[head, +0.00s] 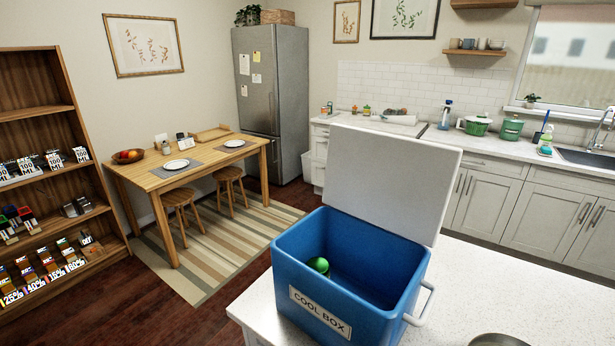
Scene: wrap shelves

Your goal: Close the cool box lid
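The blue cool box (326,303) stands on the pale speckled counter in front of me, with a "COOL BOX" label on its front side. Its light grey lid (392,178) is open, standing up and tilted slightly back from the box's far edge. A round green item (318,265) lies inside the box. A white handle (421,304) is on the box's right side. Neither of my grippers is in view.
The counter (490,300) has clear room right of the box; a round metal thing (497,340) is cut off at the bottom edge. Beyond are a dining table (190,172), stools, a fridge (270,100) and a wooden shelf (45,150) on the left.

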